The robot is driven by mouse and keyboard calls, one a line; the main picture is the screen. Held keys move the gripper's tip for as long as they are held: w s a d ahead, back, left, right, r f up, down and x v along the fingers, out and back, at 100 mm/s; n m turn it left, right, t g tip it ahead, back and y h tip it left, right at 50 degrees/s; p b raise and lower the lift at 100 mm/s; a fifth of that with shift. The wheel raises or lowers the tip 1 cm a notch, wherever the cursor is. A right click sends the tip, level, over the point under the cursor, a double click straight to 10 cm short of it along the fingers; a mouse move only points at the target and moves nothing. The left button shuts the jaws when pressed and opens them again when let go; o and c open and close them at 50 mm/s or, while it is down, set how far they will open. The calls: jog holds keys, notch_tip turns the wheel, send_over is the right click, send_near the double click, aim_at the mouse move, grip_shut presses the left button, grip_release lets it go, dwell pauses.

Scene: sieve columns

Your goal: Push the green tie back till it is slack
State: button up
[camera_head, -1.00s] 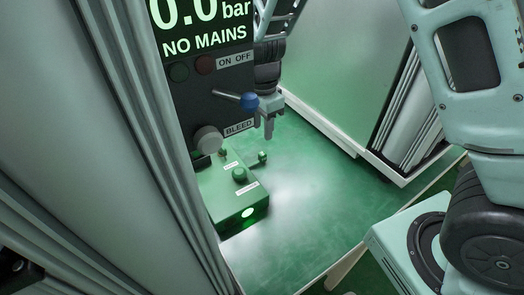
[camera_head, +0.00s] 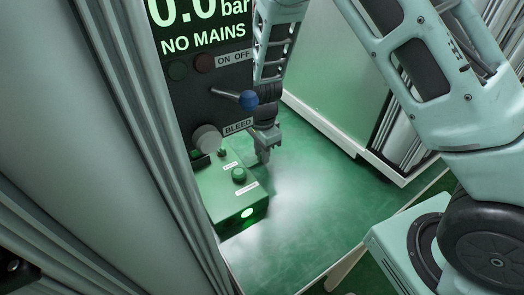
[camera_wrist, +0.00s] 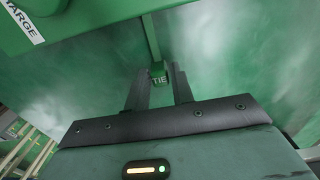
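The green tie (camera_wrist: 158,79), a small block marked TIE, sits at the end of a thin green rod (camera_wrist: 151,38) that reaches out from the green box (camera_head: 231,209). My gripper (camera_wrist: 159,72) is open, with one finger on each side of the tie in the wrist view. I cannot tell whether either finger touches it. In the head view my gripper (camera_head: 263,157) points down just right of the box's back corner and hides the tie. Whether the tie is slack does not show.
The box carries green knobs (camera_head: 239,175) and a lit green lamp (camera_head: 247,212). Behind it, a dark panel reads 0.0 bar, NO MAINS, with a blue-tipped lever (camera_head: 248,100) and a grey BLEED knob (camera_head: 207,138).

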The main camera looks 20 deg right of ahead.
grip_shut()
jog(key=shift+s+a+r+p, duration=0.1)
jog(key=shift+a+p, duration=0.2)
jog(key=shift+a, duration=0.25)
jog(key=shift+s+a+r+p, duration=0.1)
jog(key=shift+a+p, duration=0.2)
jog(key=shift+a, duration=0.2)
jog(key=shift+a+f, duration=0.15)
jog(key=shift+a, duration=0.15)
jog(key=shift+o, duration=2.4)
grip_release()
notch_tip(320, 180, up, 17)
jog(key=shift+p, duration=0.3)
